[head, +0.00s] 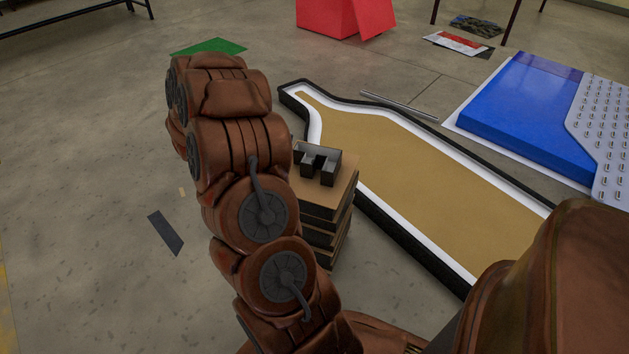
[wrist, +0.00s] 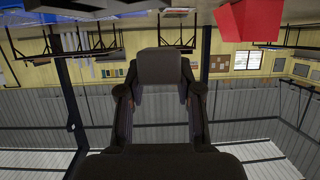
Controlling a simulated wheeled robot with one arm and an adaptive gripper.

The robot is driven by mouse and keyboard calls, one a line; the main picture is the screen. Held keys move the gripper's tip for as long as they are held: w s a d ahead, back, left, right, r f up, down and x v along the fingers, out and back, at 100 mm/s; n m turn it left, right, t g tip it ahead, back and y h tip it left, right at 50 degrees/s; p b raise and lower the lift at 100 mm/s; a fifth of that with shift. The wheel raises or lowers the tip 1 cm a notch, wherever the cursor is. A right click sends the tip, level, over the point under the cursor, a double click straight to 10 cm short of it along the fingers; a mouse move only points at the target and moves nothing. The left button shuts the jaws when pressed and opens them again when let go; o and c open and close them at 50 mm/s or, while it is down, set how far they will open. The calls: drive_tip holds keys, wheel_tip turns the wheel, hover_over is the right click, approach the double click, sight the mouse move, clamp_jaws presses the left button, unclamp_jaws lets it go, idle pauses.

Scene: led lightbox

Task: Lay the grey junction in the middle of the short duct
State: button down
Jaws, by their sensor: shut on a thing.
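My gripper (wrist: 160,98) is shut on a plain grey block, which I take for the grey junction (wrist: 160,68), held between its two dark fingers in the wrist view. The gripper and the block do not show in the head view, where my raised brown arm covers part of the scene. I cannot tell for sure which thing is the short duct. A black-walled open piece with a grey inside (head: 329,166) lies on a stack of brown boards (head: 345,188). The gripper is away from any surface, with the room's wall behind it.
A bottle-shaped box with black walls and a tan floor (head: 472,183) lies to the right of the stack. A blue panel (head: 530,108), a red box (head: 327,17) and a green sheet (head: 212,46) are farther off. A dark strip (head: 165,232) lies on open floor at left.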

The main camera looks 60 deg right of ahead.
drive_tip(key=shift+g, duration=0.3)
drive_tip(key=f+b, duration=0.1)
drive_tip(key=f, duration=0.2)
drive_tip(key=s+f+b, duration=0.1)
drive_tip(key=f, duration=0.2)
drive_tip(key=shift+s+d, duration=0.1)
drive_tip(key=shift+d, duration=0.05)
drive_tip(key=shift+f+b, duration=0.85)
drive_tip(key=shift+f, duration=1.6)
drive_tip(key=shift+f, duration=0.1)
drive_tip(key=c, duration=1.1)
unclamp_jaws()
drive_tip(key=shift+o, duration=0.2)
